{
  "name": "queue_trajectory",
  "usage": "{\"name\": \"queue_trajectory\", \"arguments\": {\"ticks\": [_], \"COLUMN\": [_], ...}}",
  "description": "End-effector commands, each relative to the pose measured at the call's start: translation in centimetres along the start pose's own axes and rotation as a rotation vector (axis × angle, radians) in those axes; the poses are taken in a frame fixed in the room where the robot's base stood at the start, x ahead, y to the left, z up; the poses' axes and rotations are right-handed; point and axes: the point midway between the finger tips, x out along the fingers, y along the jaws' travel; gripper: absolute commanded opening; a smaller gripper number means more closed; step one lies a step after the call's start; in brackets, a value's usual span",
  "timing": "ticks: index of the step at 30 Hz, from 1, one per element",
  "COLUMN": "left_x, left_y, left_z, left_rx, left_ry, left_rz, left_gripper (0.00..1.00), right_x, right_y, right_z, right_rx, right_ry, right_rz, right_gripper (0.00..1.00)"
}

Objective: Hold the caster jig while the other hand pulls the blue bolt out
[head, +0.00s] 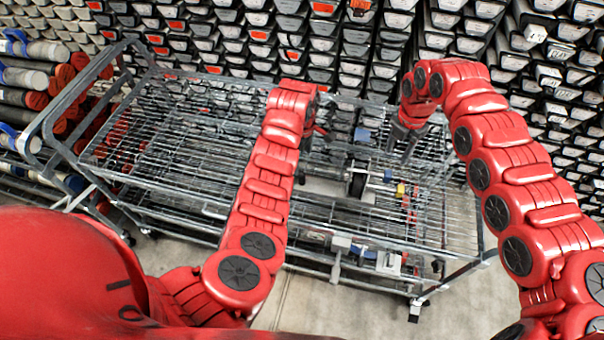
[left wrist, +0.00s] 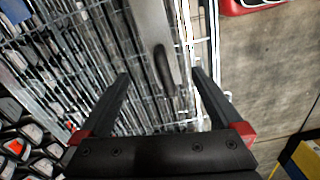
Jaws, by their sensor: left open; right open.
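The caster jig, as far as I can make it out, stands on the wire cart: a pale grey plate (head: 324,186) with a black wheel (head: 357,185). In the left wrist view a grey plate (left wrist: 150,25) with a dark wheel-like part (left wrist: 162,68) lies between and beyond the fingers. A small blue piece (head: 388,175) right of the wheel may be the blue bolt; it is too small to be sure. My left gripper (left wrist: 161,76) is open and empty above the plate. My right gripper (head: 399,143) is open, pointing down above the cart, right of the jig.
The wire cart (head: 150,180) has a metal rim and a lower shelf with several small items. A blue block (head: 362,134) and a yellow piece (head: 401,189) are near the jig. Racks of core liners (head: 230,40) stand behind. The cart's left half looks mostly clear.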

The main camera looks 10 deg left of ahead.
Motion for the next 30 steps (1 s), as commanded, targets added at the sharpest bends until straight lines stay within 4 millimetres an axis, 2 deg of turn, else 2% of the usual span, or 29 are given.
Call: {"name": "queue_trajectory", "arguments": {"ticks": [1,6,17,24,30], "left_x": [1.2,4.9,10.2,12.0,12.6], "left_y": [-0.2,-0.2,-0.2,-0.2,0.0], "left_z": [0.1,0.0,0.0,-0.2,-0.2], "left_rx": [0.001,-0.002,0.0,-0.011,-0.005], "left_ry": [-0.001,-0.002,-0.002,-0.005,-0.001], "left_rz": [-0.007,-0.007,-0.005,-0.009,0.0], "left_gripper": [1.0,1.0,1.0,1.0,1.0], "right_x": [0.0,0.0,0.0,0.0,0.0], "right_y": [0.0,0.0,0.0,0.0,0.0], "right_z": [0.0,0.0,0.0,0.0,0.0], "right_rx": [0.0,0.0,0.0,0.0,0.0], "right_ry": [0.0,0.0,0.0,0.0,0.0], "right_rz": [0.0,0.0,0.0,0.0,0.0], "right_gripper": [0.5,0.5,0.5,0.5,0.5]}}
